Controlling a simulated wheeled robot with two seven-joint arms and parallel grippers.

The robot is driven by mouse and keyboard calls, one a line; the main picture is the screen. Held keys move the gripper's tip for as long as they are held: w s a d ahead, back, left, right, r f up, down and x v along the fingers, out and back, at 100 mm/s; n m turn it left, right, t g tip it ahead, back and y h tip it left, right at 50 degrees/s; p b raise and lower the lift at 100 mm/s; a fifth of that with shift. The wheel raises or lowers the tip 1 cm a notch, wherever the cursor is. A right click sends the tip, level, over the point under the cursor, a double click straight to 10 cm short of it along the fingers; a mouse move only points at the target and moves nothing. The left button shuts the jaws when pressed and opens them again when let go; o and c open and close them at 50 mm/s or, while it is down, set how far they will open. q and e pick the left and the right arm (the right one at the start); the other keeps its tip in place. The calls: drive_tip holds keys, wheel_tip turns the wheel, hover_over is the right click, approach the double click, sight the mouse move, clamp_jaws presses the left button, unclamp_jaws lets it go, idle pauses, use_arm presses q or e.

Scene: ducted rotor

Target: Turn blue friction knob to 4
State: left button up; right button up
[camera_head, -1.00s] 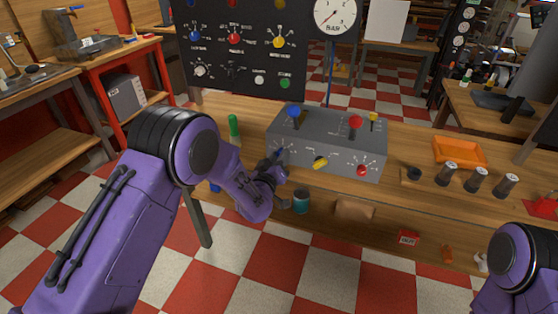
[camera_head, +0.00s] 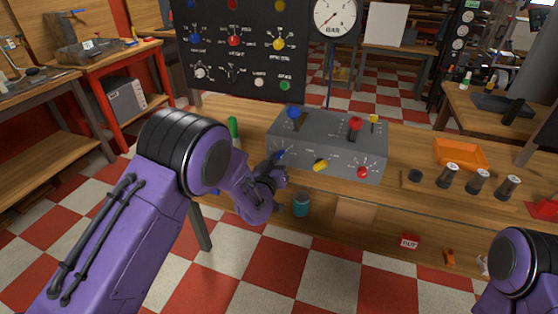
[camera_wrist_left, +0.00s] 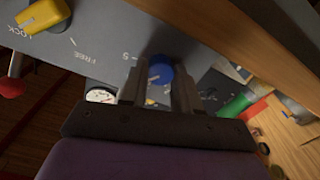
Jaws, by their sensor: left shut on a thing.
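The blue friction knob (camera_wrist_left: 160,78) sits on the sloped front of the grey control box (camera_head: 335,145), at its left end. In the head view only a bit of the knob (camera_head: 277,157) shows beside my gripper. My left gripper (camera_wrist_left: 158,88) is shut on the knob, with one finger on each side of it. It also shows in the head view (camera_head: 277,166), at the left end of the box front. In the wrist view a 5 and the word FREE are printed left of the knob; a 4 cannot be made out. My right gripper is out of view.
The box also bears a yellow knob (camera_head: 320,165), a red knob (camera_head: 362,172), and blue (camera_head: 294,112) and red (camera_head: 355,123) levers on top. A green cylinder (camera_head: 233,127) stands left of the box. An orange tray (camera_head: 460,154) and several dark cylinders are to the right.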

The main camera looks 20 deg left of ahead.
use_arm(q)
drive_tip(key=o, duration=1.1)
drive_tip(key=shift+c, duration=0.2)
drive_tip(key=shift+s, duration=0.1)
drive_tip(key=s+b, duration=0.1)
drive_tip(key=s, duration=0.9)
drive_tip(key=shift+s, duration=0.25)
drive_tip(key=shift+a, duration=0.1)
drive_tip(key=s+a+f+n+g+y, duration=0.1)
drive_tip(key=s+a+f+g+y, duration=0.2)
drive_tip(key=s+f, duration=0.5)
drive_tip(key=s+a+f+n+g, duration=0.1)
drive_tip(key=s+a+f+g, duration=0.4)
drive_tip(key=f, duration=0.5)
drive_tip(key=s+a+f+n+g, duration=0.1)
drive_tip(key=s+f+g, duration=0.2)
drive_tip(key=s, duration=0.8)
drive_tip(key=s+a+f+n+g+y, duration=0.1)
drive_tip(key=s+f+g, duration=0.2)
drive_tip(key=s+f, duration=0.4)
drive_tip(key=s, duration=0.5)
drive_tip(key=shift+a+f+g, duration=0.15)
drive_tip(key=shift+g, duration=0.25)
